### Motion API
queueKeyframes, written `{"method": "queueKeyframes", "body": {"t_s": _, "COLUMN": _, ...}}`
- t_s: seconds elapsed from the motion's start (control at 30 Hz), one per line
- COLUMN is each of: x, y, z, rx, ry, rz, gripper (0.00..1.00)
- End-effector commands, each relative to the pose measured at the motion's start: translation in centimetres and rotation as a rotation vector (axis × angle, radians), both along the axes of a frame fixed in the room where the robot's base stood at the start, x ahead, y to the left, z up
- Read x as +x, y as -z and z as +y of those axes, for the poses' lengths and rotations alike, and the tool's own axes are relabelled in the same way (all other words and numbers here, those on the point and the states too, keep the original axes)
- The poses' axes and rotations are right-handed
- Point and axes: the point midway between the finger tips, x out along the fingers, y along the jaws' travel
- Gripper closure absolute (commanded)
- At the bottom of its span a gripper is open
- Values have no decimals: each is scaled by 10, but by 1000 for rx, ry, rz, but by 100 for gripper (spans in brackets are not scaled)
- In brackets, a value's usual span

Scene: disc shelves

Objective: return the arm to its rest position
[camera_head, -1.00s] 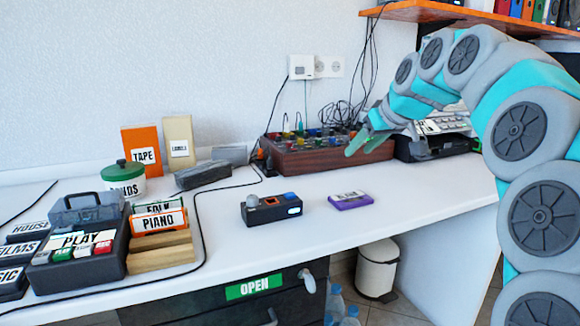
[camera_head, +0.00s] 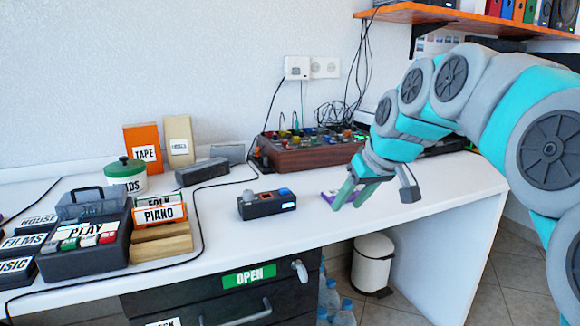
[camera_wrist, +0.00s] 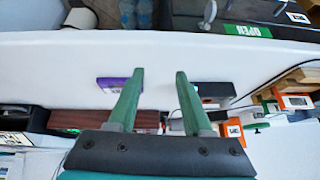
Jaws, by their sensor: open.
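My gripper (camera_head: 352,193) is open and empty above the white desk, its green fingers pointing down. It hangs in front of a purple cassette-like block (camera_head: 332,196), which it partly hides in the head view. In the wrist view the two fingers (camera_wrist: 196,85) are spread apart, and the purple block (camera_wrist: 106,84) lies on the desk just left of the left finger. My arm reaches in from the right side of the head view.
A small black device (camera_head: 267,204) sits left of my gripper. A wooden box with knobs (camera_head: 312,156) stands behind. Left are a PLAY box (camera_head: 85,258) and PIANO card (camera_head: 158,215). An orange shelf (camera_head: 440,14) is upper right. The desk's front right is clear.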

Motion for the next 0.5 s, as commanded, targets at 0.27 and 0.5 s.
{"method": "queueKeyframes", "body": {"t_s": 0.27, "x": -118, "y": 85, "z": 8, "rx": -67, "ry": 67, "rz": 252, "gripper": 50}}
{"method": "queueKeyframes", "body": {"t_s": 0.5, "x": -233, "y": 158, "z": -7, "rx": -135, "ry": 182, "rz": 471, "gripper": 50}}
